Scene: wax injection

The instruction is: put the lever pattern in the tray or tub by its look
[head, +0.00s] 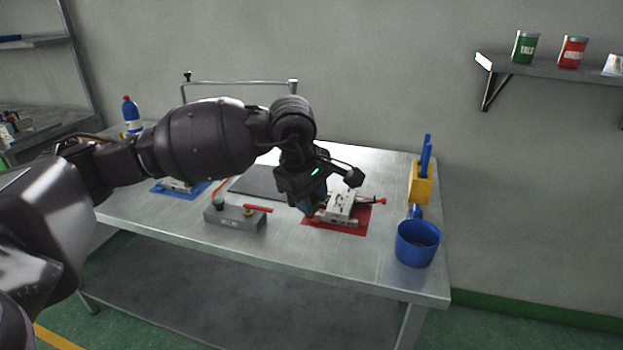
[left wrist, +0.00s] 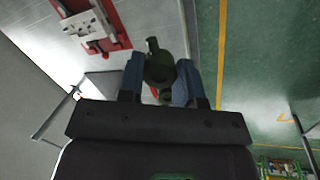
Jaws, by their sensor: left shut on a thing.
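The lever pattern (left wrist: 158,66) is dark green, with a round boss at its middle, and shows in the left wrist view between my blue fingers. My left gripper (left wrist: 160,80) is shut on it. In the head view, my left gripper (head: 313,207) is pointed down by the left side of the metal mould on the red mat; the pattern cannot be made out there. A round blue tub (head: 417,245) stands at the table's right front. My right gripper is in neither view.
The metal mould (head: 341,206) lies on the red mat (head: 350,230). A grey button box (head: 235,219) is at the front edge, and a dark flat plate (head: 250,184) lies behind it. A yellow holder (head: 420,189) with blue handles stands behind the tub. The table between mat and tub is mostly clear.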

